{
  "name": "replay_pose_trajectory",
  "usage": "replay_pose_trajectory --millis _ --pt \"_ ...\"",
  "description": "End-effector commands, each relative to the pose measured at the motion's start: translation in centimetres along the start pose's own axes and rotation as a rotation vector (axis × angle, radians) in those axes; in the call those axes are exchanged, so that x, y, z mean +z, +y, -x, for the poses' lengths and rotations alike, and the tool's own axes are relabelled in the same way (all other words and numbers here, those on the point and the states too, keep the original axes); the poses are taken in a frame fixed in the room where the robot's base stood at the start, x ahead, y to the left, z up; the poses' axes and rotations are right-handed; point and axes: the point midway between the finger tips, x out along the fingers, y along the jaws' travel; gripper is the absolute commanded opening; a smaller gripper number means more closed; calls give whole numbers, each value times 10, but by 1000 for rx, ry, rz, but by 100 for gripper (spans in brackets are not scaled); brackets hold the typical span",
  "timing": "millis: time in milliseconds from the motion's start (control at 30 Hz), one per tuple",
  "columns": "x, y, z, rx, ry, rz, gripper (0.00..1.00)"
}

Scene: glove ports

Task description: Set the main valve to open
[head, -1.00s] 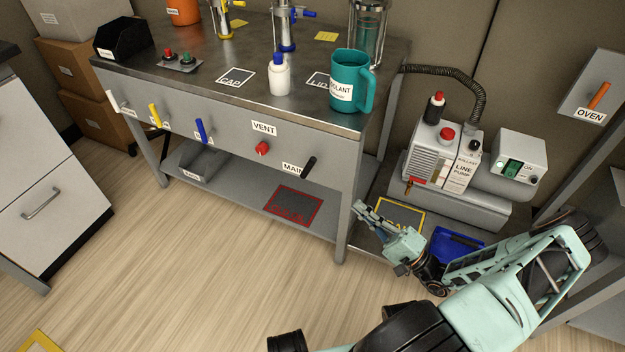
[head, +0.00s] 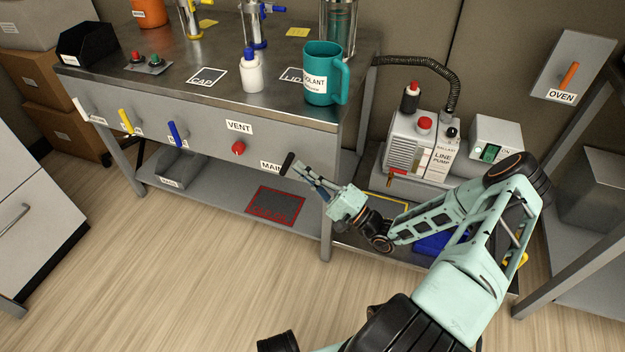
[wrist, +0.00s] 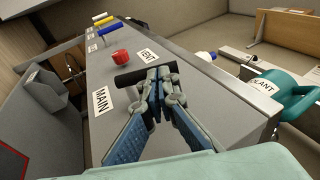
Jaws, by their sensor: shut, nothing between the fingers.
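The main valve is a black bar handle (head: 287,162) on the bench's front panel, beside the MAIN label (head: 271,166). The bar is tilted in the head view, its upper end leaning right. My gripper (head: 299,172) is just right of the handle, fingers pointing at it. In the wrist view the shut fingertips (wrist: 160,71) overlap the black handle (wrist: 128,78) and hide part of it. The MAIN label (wrist: 101,101) shows left of the fingers. I cannot tell whether the fingertips touch the bar. Nothing is held.
The red VENT knob (head: 238,148) is left of the main handle, with blue (head: 177,133) and yellow (head: 126,121) handles further along. A teal mug (head: 322,75) stands near the bench's right edge above. The line pump (head: 420,145) is behind my arm at right.

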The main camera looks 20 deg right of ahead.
Motion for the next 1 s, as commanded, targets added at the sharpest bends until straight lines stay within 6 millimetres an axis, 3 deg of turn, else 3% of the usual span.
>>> replay_pose_trajectory --millis 467,1000 --pt "0 -3 -4 10 0 3 0" --pt "3 -15 -19 231 -1 48 0"
